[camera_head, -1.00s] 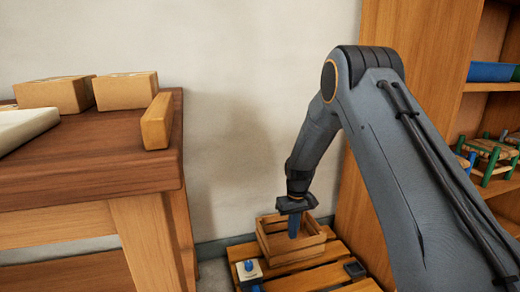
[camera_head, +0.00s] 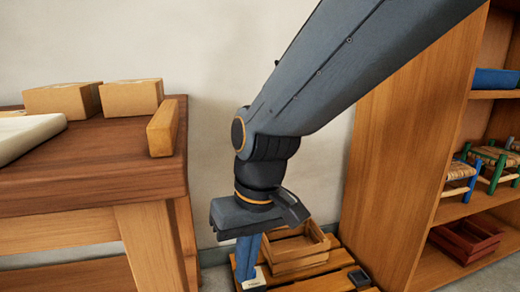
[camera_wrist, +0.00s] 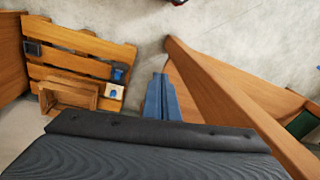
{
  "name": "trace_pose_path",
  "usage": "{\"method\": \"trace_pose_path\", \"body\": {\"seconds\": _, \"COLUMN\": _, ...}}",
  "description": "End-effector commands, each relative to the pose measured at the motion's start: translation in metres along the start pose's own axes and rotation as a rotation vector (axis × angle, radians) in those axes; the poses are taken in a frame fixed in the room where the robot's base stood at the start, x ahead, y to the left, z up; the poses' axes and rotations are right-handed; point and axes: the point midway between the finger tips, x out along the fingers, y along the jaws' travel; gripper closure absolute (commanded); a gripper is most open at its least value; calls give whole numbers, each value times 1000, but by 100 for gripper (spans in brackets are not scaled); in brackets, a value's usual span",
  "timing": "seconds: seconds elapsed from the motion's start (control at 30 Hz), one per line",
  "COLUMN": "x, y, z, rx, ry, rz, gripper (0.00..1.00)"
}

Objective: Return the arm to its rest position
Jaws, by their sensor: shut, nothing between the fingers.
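My gripper (camera_head: 247,262) points down, with its blue fingers together and nothing between them. It hangs in front of the low slatted pallet (camera_head: 312,276), to the left of the small wooden crate (camera_head: 303,264). My arm reaches down to it from the upper right. In the wrist view the closed fingers (camera_wrist: 160,98) are over bare floor, between the pallet (camera_wrist: 88,44) and a wooden table leg (camera_wrist: 205,80). The crate also shows there (camera_wrist: 72,95).
A wooden table (camera_head: 90,170) with boxes (camera_head: 132,97) stands at left. A wooden shelf (camera_head: 400,170) with small stools (camera_head: 490,165) and a red crate (camera_head: 467,238) stands at right. A white block (camera_wrist: 115,92) and a dark block (camera_wrist: 32,48) are on the pallet.

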Motion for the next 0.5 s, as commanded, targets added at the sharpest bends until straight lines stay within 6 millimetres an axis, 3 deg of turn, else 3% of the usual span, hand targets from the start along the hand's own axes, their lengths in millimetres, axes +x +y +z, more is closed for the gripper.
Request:
{"method": "trace_pose_path", "body": {"seconds": 0.1, "x": -6, "y": -13, "z": 29, "rx": -16, "ry": 4, "rz": -12, "gripper": 100}}
{"method": "trace_pose_path", "body": {"seconds": 0.3, "x": -8, "y": -27, "z": 67, "rx": -35, "ry": 3, "rz": -27, "gripper": 100}}
{"method": "trace_pose_path", "body": {"seconds": 0.43, "x": -9, "y": -32, "z": 90, "rx": -46, "ry": 2, "rz": -36, "gripper": 100}}
{"method": "trace_pose_path", "body": {"seconds": 0.5, "x": -18, "y": -29, "z": 90, "rx": -30, "ry": -1, "rz": -31, "gripper": 100}}
